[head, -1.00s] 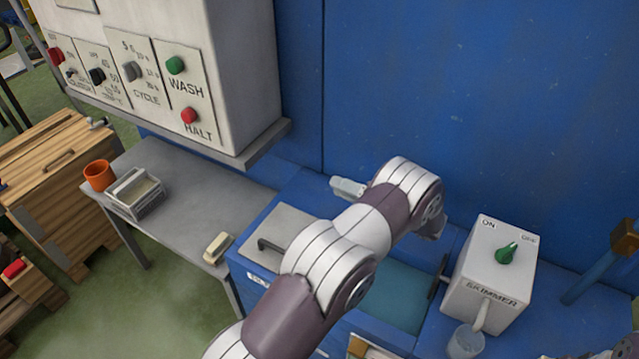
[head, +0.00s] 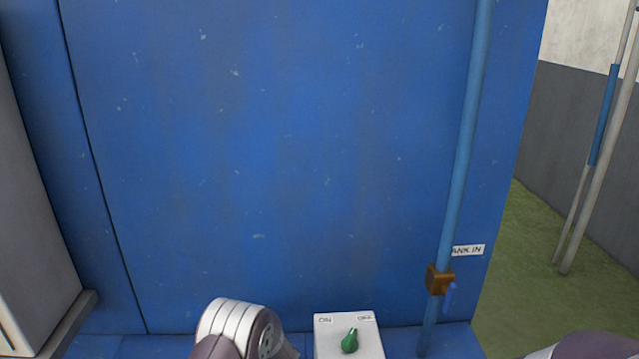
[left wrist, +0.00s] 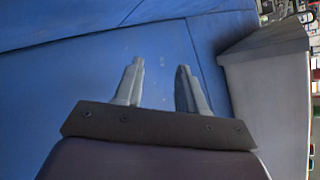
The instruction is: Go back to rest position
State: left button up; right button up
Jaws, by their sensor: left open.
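My left gripper (left wrist: 162,90) shows in the left wrist view with its two fingers apart and nothing between them. Blue panel surface lies behind the fingers. In the head view only part of my left arm shows at the bottom, left of the middle; its gripper is out of that view. A piece of my other arm shows at the bottom right corner, and my right gripper is not in view.
A blue pipe (head: 464,140) with a brown fitting (head: 439,279) runs up the blue wall (head: 260,150). A grey cabinet (head: 32,200) edges the left. Green floor (head: 540,260) is open at right.

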pick_arm(q)
jog(key=d+h, duration=0.2)
jog(key=d+m+t+h, duration=0.1)
jog(key=d+h, duration=0.3)
jog(key=shift+w+d+f+m, duration=0.25)
jog(key=shift+w+f+m, duration=0.05)
jog(key=s+d+r+m+g+h, duration=0.1)
jog(key=s+d+r+g+h, duration=0.1)
jog(key=s, duration=0.5)
jog(key=s+d+r+m+g+h, duration=0.1)
jog(key=s+d+g+h, duration=0.1)
jog(key=s, duration=0.6)
jog(key=s+d+r+m+g+h, duration=0.1)
jog(key=s+d+r+g+h, duration=0.15)
jog(key=s, duration=0.45)
jog(key=s+a+r+y, duration=0.1)
jog(key=s+a+r, duration=0.3)
jog(key=s+r, duration=0.2)
jog(key=shift+s+a+m, duration=0.25)
jog(key=shift+s+m, duration=0.15)
jog(key=shift+s, duration=0.45)
